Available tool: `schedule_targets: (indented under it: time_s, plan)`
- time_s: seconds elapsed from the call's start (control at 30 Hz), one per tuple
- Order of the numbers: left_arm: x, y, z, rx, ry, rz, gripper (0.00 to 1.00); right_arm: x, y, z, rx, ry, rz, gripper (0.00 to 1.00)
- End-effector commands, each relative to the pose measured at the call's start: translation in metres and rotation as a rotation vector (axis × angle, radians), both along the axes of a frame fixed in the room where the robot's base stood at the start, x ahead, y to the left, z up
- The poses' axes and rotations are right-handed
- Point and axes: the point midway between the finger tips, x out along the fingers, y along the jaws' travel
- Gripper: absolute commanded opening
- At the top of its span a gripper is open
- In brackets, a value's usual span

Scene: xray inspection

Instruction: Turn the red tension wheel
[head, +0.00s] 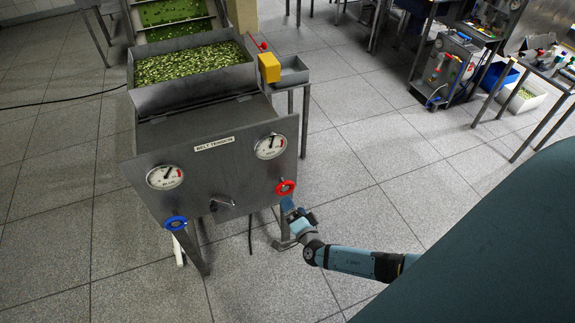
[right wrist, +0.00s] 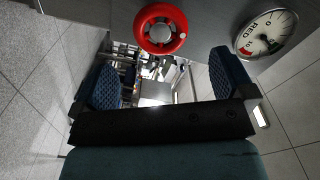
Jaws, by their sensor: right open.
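The red tension wheel (head: 285,187) is on the lower right of the sloped metal panel (head: 222,168) in the head view. In the right wrist view the red wheel (right wrist: 161,47) shows as a ring with a small white mark on its rim, at the top centre. My right gripper (head: 287,203) is just below the wheel in the head view. In the right wrist view my right gripper (right wrist: 164,62) is open, its two dark blue fingers apart and empty, with the wheel beyond the fingertips. My left gripper is not in view.
A gauge (head: 270,146) sits above the red wheel, and another gauge (head: 165,177) is on the panel's left. A blue wheel (head: 175,223) and a small lever (head: 221,202) are along the lower edge.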

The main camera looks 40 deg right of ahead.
Motion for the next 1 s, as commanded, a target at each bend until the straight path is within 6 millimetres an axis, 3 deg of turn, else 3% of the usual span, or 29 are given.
schedule_targets:
  time_s: [0.1, 0.3, 1.0]
  plan:
    - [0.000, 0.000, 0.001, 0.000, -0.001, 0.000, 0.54, -0.023, 0.005, 0.000, 0.000, 0.001, 0.000, 1.00]
    - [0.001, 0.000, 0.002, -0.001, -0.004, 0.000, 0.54, -0.044, 0.011, 0.000, -0.001, 0.001, 0.001, 1.00]
    - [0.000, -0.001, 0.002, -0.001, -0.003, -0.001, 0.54, -0.049, 0.012, 0.002, 0.039, -0.010, -0.013, 1.00]
